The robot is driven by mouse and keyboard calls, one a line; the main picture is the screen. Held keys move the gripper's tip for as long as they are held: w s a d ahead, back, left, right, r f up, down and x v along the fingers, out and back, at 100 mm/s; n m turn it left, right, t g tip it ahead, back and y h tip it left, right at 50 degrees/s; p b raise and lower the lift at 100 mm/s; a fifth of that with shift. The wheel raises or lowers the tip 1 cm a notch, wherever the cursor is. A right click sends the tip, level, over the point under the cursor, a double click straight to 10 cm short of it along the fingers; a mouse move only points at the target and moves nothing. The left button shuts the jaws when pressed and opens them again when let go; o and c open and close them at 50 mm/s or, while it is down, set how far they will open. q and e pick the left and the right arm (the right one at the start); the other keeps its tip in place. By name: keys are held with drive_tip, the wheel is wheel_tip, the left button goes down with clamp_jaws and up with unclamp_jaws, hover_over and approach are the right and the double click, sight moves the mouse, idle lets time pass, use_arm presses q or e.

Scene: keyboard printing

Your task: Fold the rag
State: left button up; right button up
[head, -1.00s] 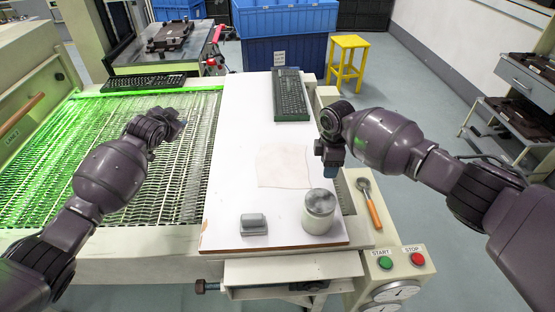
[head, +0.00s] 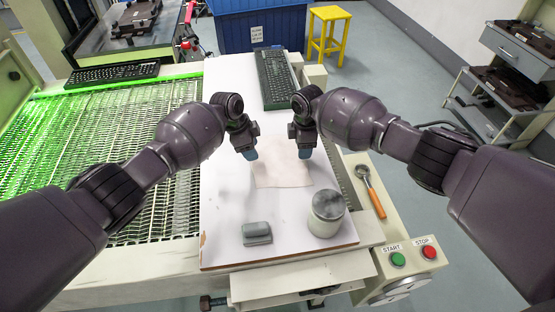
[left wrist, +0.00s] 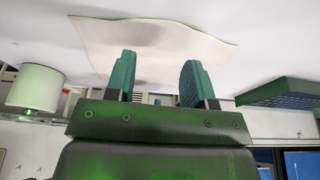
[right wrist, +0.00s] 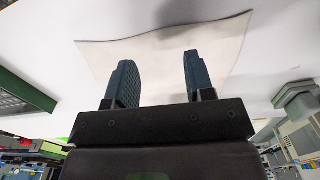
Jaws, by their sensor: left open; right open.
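The rag (head: 280,170) is a pale beige square lying flat on the white board, with slightly wavy edges. My left gripper (head: 251,155) is open at the rag's far left corner. My right gripper (head: 305,152) is open at its far right corner. Both point down, and neither holds the cloth. The rag also shows beyond the open fingers in the left wrist view (left wrist: 150,40) and the right wrist view (right wrist: 165,55). Whether the fingertips touch the rag cannot be told.
On the white board (head: 222,200) stand a lidded jar (head: 326,213), a grey block (head: 257,233) and a dark green keyboard (head: 276,80). A spoon-like tool with an orange handle (head: 372,195) lies to the right. The conveyor mesh (head: 60,140) is at left.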

sight(255, 162)
use_arm(q)
drive_tip(key=shift+f, duration=1.9)
use_arm(e)
drive_tip(key=shift+f, duration=1.85)
drive_tip(key=shift+f, duration=0.15)
use_arm(q)
drive_tip(key=shift+f, duration=0.1)
clamp_jaws()
use_arm(e)
clamp_jaws()
